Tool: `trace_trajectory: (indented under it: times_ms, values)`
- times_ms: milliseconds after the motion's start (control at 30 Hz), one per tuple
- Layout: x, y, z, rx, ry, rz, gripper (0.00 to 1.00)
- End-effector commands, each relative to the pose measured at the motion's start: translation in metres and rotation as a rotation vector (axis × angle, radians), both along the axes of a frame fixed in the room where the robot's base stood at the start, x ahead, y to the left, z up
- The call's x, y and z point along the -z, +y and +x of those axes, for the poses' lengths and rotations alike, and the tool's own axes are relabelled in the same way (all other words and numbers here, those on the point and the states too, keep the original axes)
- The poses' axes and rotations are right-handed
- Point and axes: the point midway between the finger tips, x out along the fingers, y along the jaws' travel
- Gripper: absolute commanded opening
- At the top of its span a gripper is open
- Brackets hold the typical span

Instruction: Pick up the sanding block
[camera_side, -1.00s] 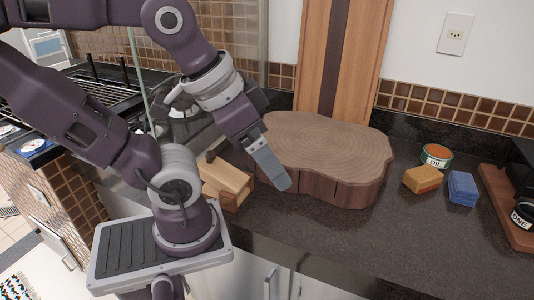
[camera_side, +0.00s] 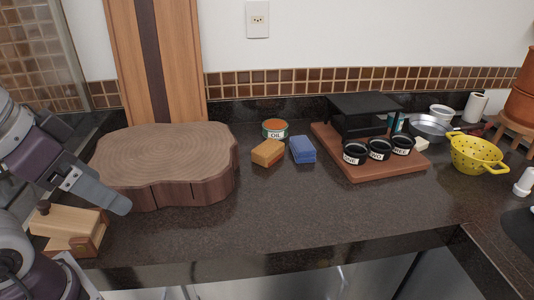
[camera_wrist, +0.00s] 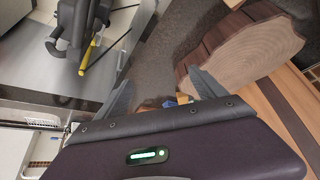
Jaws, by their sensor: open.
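No label shows which thing is the sanding block. The block-like candidates are an orange-brown block with a yellowish lower layer (camera_side: 268,153), a blue block (camera_side: 303,150) to its right, and a light wooden block with a dark knob (camera_side: 68,226) at lower left. My gripper (camera_side: 108,196) is at the left, in front of the round wood slab (camera_side: 165,160) and near the wooden block, well left of the orange and blue blocks. In the wrist view my gripper (camera_wrist: 165,92) has its two fingers spread with nothing held. A small blue patch shows between them, far off.
A green-and-white can with orange contents (camera_side: 275,129) stands behind the orange block. A wooden board (camera_side: 375,172) with labelled black cups is at right, then a yellow colander (camera_side: 476,154). The dark counter (camera_side: 290,215) is clear in front of the blocks.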

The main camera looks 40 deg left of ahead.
Motion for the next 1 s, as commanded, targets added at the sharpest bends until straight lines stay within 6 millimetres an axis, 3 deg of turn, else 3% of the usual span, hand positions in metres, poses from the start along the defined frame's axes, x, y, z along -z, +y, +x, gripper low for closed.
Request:
trace_trajectory:
  times_ms: [533,633,667,733,833,933,1000]
  values:
    - [0.0,0.0,0.0,0.0,0.0,0.0,0.85]
    - [-0.009,0.001,0.021,0.0,0.001,0.004,0.85]
    - [-0.013,0.001,0.036,0.0,0.002,0.006,0.85]
    - [-0.024,0.003,0.085,0.004,-0.002,0.012,0.85]
    - [-0.025,0.008,0.174,0.01,-0.015,0.019,0.85]
    - [-0.002,0.016,0.264,0.016,-0.03,0.02,0.85]
    - [0.029,0.023,0.322,0.017,-0.04,0.016,0.85]
